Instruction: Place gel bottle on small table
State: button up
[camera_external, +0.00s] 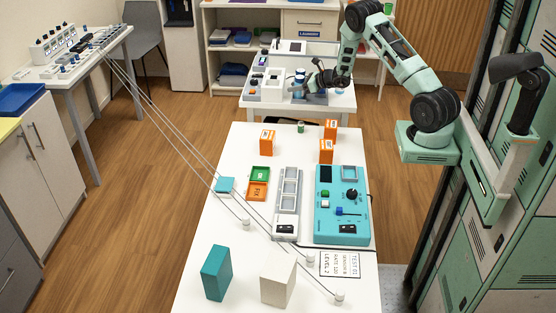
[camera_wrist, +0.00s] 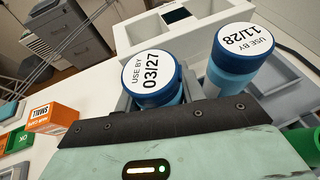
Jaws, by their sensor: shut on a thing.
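Two blue bottles with white-topped caps stand close together in the wrist view. One cap reads USE BY 03/27 (camera_wrist: 152,75) and the other USE BY 11/28 (camera_wrist: 243,45). In the external view the blue bottles (camera_external: 299,75) are small, at the far white table (camera_external: 344,101). My gripper (camera_external: 318,82) is there, right beside them, shut on a blue bottle. The 03/27 bottle sits most centrally in front of my palm; the finger contact is hidden behind the dark edge plate. No bottle is readable as gel.
The near white table (camera_external: 225,262) holds orange boxes (camera_external: 267,140), a teal device (camera_external: 341,205), a grey tray (camera_external: 287,200) and a teal block (camera_external: 216,272). Thin lines cross its left side. Trays and a white device (camera_external: 290,47) crowd the far table. Wooden floor is open at left.

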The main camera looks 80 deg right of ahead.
jog(key=shift+f+b, duration=0.25)
jog(key=shift+b, duration=0.1)
dwell(0.3)
jog(key=o, duration=1.2)
jog(key=b+v, duration=0.3)
jog(key=v, duration=1.4)
jog(key=shift+s, duration=0.25)
